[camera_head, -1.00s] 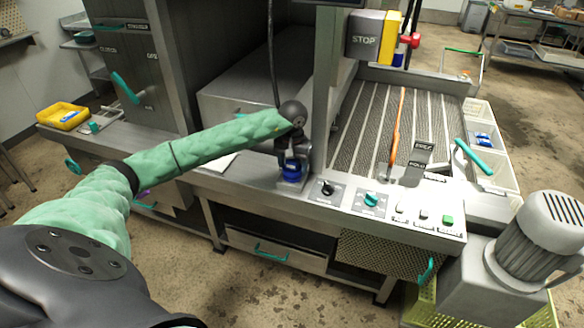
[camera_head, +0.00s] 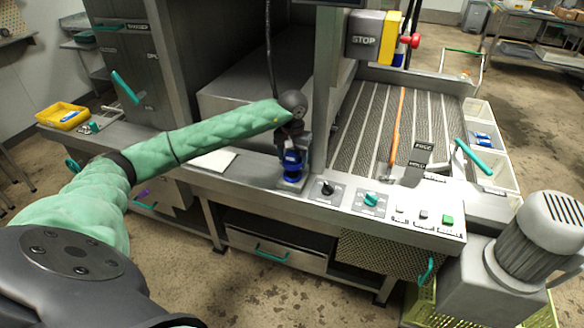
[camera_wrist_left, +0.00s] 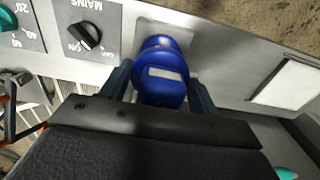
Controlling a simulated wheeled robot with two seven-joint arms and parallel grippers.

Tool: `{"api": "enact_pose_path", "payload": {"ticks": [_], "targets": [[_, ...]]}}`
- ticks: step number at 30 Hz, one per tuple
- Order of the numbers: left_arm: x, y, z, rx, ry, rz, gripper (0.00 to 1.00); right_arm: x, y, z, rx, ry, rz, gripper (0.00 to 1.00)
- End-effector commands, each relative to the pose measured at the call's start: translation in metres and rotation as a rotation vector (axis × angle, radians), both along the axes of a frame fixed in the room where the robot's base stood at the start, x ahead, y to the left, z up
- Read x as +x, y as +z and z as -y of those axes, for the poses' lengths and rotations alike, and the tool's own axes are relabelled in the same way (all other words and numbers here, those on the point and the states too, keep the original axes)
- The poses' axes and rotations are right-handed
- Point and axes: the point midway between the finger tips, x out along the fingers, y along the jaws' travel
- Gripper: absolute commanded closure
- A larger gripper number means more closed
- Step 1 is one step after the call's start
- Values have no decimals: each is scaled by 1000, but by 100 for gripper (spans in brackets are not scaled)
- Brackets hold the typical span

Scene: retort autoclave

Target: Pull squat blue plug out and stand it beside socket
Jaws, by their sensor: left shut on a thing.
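The squat blue plug (camera_head: 291,160) is between the fingers of my left gripper (camera_head: 292,152), which points down at the front ledge of the machine. In the left wrist view the plug (camera_wrist_left: 163,88) shows a pale label, with a dark finger on each side of the gripper (camera_wrist_left: 160,90). A blue socket (camera_head: 291,177) sits on the metal ledge directly below the plug. The plug appears raised a little above it; whether they are fully apart cannot be told. My right gripper is not in view.
The black MAINS knob (camera_wrist_left: 85,36) and a teal knob (camera_head: 371,199) lie right of the socket in the head view. A steel post (camera_head: 322,110) stands close by. A white sheet (camera_head: 212,161) lies on the ledge to the left, with bare metal between.

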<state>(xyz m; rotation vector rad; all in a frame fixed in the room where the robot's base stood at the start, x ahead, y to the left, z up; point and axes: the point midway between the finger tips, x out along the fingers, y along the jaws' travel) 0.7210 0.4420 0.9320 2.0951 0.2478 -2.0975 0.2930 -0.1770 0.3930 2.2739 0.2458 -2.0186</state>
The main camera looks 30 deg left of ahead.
Motion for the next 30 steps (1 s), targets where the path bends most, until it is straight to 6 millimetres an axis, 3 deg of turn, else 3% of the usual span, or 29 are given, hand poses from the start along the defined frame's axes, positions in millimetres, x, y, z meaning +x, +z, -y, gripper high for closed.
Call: {"api": "enact_pose_path", "payload": {"ticks": [30], "targets": [[0,27,0,0,1,1,76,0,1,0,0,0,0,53]]}}
